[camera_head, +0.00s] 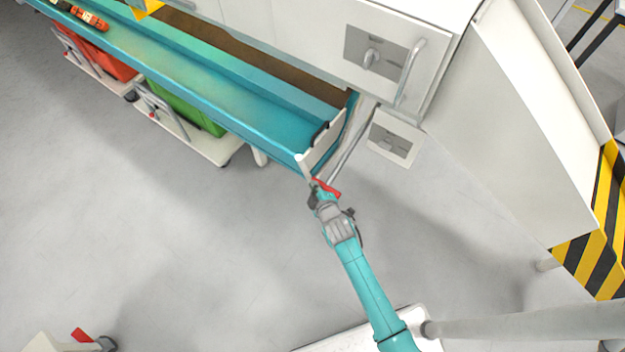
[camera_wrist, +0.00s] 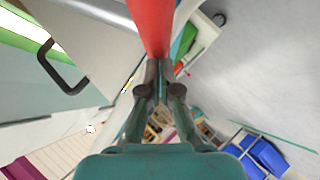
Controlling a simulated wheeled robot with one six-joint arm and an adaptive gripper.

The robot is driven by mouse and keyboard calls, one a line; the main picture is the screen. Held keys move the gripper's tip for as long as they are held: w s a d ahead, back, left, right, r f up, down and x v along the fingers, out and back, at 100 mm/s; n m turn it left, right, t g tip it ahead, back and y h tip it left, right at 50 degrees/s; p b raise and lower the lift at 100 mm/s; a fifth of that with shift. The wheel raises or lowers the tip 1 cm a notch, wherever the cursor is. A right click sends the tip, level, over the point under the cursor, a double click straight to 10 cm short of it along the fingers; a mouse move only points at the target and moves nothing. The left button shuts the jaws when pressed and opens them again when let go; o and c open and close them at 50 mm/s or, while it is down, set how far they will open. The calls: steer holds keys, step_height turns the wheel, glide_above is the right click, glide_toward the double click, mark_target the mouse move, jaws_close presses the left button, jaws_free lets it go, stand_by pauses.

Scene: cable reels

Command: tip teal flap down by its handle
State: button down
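The teal flap (camera_head: 220,105) is a long teal panel along the front of the white cabinet, running from upper left to a white end plate (camera_head: 322,150). A red handle (camera_head: 326,188) shows just below the near end of the flap; how it joins the flap is too small to tell. My gripper (camera_head: 316,190) is at this red handle. In the wrist view, the red handle (camera_wrist: 150,22) runs up from between the fingertips, and my gripper (camera_wrist: 160,72) appears shut on it. A black pull handle (camera_wrist: 65,72) on the pale end plate is apart from my fingers.
The white cabinet (camera_head: 300,25) has a latch and a grab handle (camera_head: 409,72). A white panel (camera_head: 510,120) and yellow-black striping (camera_head: 600,225) stand to the right. Carts with a red bin (camera_head: 112,64) and a green bin (camera_head: 188,108) are under the flap.

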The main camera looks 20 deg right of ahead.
step_height(320, 180, down, 8)
steer(key=w+d, duration=0.1)
steer(key=d, duration=0.2)
steer(key=shift+w, duration=0.35)
steer(key=shift+w+r, duration=0.1)
steer(key=shift+w, duration=0.05)
steer(key=shift+a, duration=0.1)
